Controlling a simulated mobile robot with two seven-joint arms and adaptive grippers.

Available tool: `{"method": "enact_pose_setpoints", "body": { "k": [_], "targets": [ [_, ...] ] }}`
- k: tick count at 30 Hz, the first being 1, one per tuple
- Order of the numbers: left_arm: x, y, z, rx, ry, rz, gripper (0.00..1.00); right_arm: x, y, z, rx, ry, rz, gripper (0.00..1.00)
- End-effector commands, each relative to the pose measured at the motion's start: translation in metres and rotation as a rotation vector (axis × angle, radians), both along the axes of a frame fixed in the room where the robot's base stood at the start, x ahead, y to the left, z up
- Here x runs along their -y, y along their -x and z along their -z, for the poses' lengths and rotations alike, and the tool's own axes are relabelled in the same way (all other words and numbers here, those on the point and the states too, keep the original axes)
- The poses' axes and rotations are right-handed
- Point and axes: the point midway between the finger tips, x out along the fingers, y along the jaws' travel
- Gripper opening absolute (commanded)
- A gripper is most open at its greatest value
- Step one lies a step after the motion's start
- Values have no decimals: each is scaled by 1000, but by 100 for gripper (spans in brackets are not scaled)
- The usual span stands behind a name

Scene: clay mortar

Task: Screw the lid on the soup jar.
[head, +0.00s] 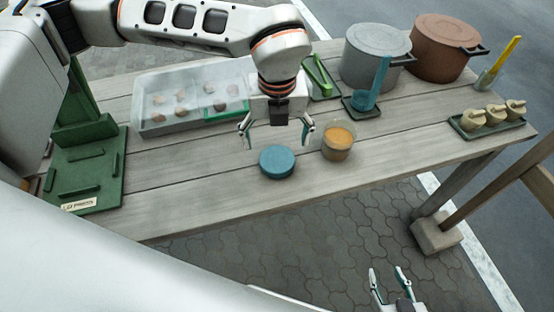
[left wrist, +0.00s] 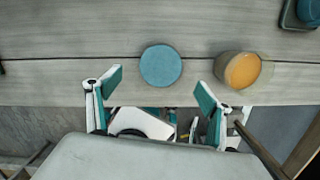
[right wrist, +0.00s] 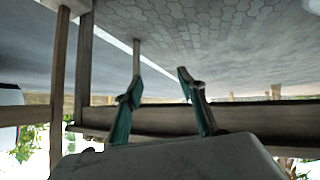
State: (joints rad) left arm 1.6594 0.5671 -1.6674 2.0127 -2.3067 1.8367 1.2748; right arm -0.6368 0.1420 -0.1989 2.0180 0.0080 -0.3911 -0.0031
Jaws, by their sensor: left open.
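The blue round lid (head: 277,161) lies flat on the wooden table near its front edge. The soup jar (head: 337,142), clear with orange soup, stands open just to its right. My left gripper (head: 276,132) is open and empty above the lid, its fingers spread wide. In the left wrist view the lid (left wrist: 161,66) is beyond and between the fingertips (left wrist: 160,84), apart from them, and the jar (left wrist: 242,71) is right of the right finger. My right gripper (head: 388,272) is open and empty, low in front of the table; its fingers also show in the right wrist view (right wrist: 158,84).
A grey tray (head: 152,127) with several round pieces lies at the back left. A green press (head: 112,190) stands at the left end. Table right of the jar is clear.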

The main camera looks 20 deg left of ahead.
Motion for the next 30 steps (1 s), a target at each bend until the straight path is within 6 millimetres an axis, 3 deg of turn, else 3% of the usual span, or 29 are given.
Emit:
{"method": "enact_pose_setpoints", "body": {
  "k": [5,17,25,30],
  "targets": [
    [-1,-1,20,-2,0,1,80,0,2,4,-5,1,-1,40],
    [0,-2,26,-3,0,1,80,-1,-8,-3,16,1,0,40],
    [0,-4,63,-5,0,2,80,0,-7,2,12,4,-1,40],
    [0,-6,73,-1,1,2,80,1,-6,3,9,8,0,40]
  ]
}}
